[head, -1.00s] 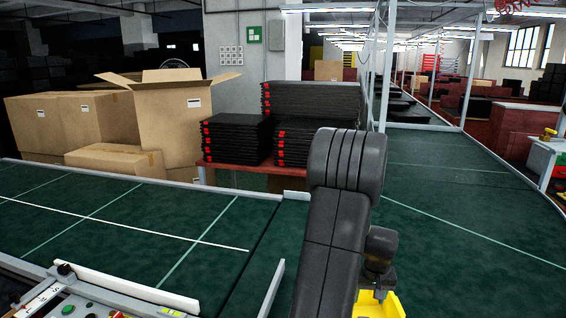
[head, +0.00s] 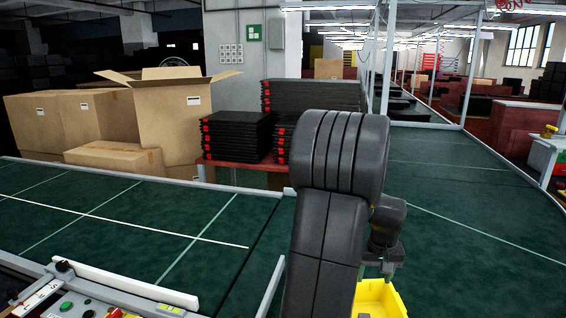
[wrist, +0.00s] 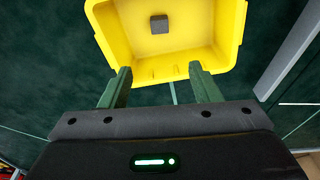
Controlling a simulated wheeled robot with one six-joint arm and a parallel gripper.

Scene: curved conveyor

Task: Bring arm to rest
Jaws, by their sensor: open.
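My gripper (wrist: 158,82) is open in the wrist view, with its two green fingers apart and nothing between them. A yellow bin (wrist: 208,62) lies just beyond the fingertips. A small dark grey block (wrist: 159,24) rests on the bin's floor. In the head view my dark arm stands in the lower middle, and part of the yellow bin (head: 385,298) shows behind it at the bottom edge.
The green conveyor (head: 120,225) runs across the front and curves away right. A control panel (head: 75,305) sits at lower left. Cardboard boxes (head: 170,115) and stacked black trays (head: 236,137) stand behind the conveyor. A white rail (wrist: 290,55) runs right of the bin.

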